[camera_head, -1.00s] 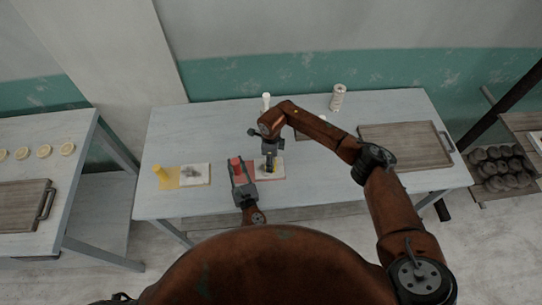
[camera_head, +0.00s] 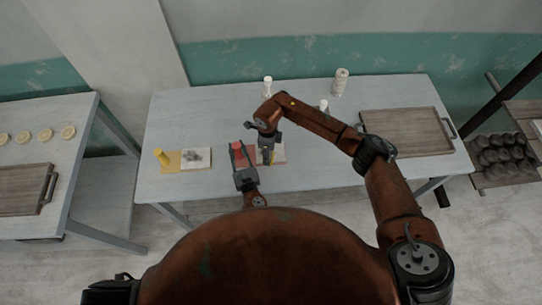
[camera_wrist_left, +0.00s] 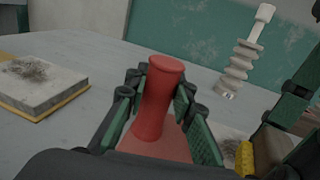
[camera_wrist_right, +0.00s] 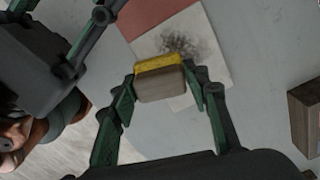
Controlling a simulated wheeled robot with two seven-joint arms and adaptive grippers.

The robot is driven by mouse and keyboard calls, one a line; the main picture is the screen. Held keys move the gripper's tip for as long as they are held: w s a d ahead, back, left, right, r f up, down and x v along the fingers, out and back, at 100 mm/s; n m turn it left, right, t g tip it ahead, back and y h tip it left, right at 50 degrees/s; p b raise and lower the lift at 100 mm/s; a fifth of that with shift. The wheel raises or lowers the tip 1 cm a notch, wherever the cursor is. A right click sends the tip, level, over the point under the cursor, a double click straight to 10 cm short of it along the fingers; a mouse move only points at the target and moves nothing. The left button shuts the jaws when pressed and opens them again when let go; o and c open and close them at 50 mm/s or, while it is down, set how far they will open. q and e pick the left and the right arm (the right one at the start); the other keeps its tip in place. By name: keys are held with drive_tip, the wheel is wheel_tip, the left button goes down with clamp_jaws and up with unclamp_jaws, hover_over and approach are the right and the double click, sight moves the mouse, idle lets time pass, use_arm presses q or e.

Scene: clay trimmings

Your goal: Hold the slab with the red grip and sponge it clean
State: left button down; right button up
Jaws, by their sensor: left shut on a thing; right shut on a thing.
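My left gripper (camera_head: 242,162) is shut on the red grip (camera_wrist_left: 160,95), which stands upright between its fingers. A red base plate (camera_wrist_right: 140,14) adjoins the pale slab (camera_wrist_right: 215,58). The slab has a dark smudge, seen clearly in the right wrist view. My right gripper (camera_wrist_right: 160,100) is shut on the sponge (camera_wrist_right: 162,84), a beige block with a yellow layer. The sponge is at the slab's edge beside the smudge; I cannot tell whether it touches. In the head view, the slab (camera_head: 279,155) is partly hidden by my right gripper (camera_head: 267,148).
A second smudged slab (camera_head: 196,157) lies by a yellow grip (camera_head: 162,157) to the left. A wooden tray (camera_head: 406,132) lies at right.

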drive_tip(key=shift+w, duration=4.25)
drive_tip(key=shift+a, duration=0.8)
drive_tip(key=shift+s+a, duration=0.15)
drive_tip(key=shift+a, duration=0.1)
drive_tip(key=shift+s+d, duration=0.1)
drive_tip(key=shift+s, duration=4.5)
drive_tip(key=shift+s+r, duration=0.15)
drive_tip(key=shift+r, duration=0.45)
drive_tip(key=shift+s+r, duration=0.15)
drive_tip(key=shift+r, duration=3.3)
